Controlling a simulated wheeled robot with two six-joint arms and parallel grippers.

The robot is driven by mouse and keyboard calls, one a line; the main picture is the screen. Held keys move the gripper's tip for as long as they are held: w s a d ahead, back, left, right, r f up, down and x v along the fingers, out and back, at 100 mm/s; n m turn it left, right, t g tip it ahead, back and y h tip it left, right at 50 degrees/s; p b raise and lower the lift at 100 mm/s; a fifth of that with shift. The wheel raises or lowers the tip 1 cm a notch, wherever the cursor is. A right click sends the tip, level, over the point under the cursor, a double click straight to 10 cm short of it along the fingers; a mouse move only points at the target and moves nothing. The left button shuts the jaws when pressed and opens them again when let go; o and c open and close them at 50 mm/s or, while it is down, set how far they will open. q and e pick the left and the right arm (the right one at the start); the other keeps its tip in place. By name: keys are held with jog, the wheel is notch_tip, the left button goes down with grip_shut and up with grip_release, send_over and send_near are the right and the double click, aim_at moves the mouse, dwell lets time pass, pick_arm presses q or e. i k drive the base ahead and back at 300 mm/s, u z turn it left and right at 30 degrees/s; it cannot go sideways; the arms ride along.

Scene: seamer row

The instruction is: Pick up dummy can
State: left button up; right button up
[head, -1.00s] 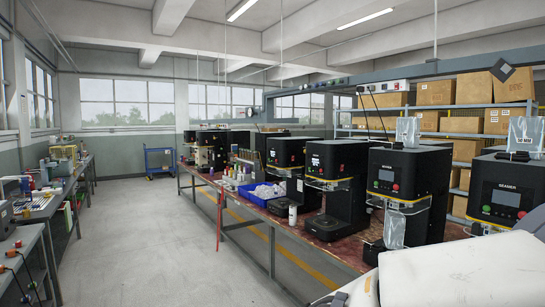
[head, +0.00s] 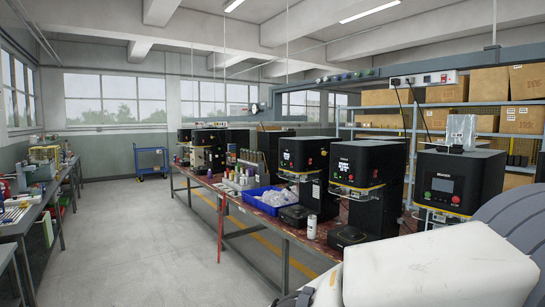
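A small white can-like cylinder (head: 311,227) stands upright near the front edge of the long bench (head: 273,231), between the blue bin and the seamer machines. Its markings are too small to read, so I cannot tell for sure that it is the dummy can. Nothing of mine touches it. A white link of my own arm fills the lower right of the head view. Neither of my grippers shows.
Several black seamer machines (head: 377,163) line the bench. A blue bin (head: 257,201) holds clear plastic material. A red post (head: 222,225) stands at the bench's front edge. The left workbench (head: 30,220) is cluttered. A blue cart (head: 151,160) stands far back. The aisle floor (head: 140,240) is clear.

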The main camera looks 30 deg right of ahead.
aim_at(312, 219)
jog(key=z, duration=0.35)
jog(key=i, duration=1.95)
jog(key=z, duration=0.9)
jog(key=i, duration=0.7)
jog(key=z, duration=0.2)
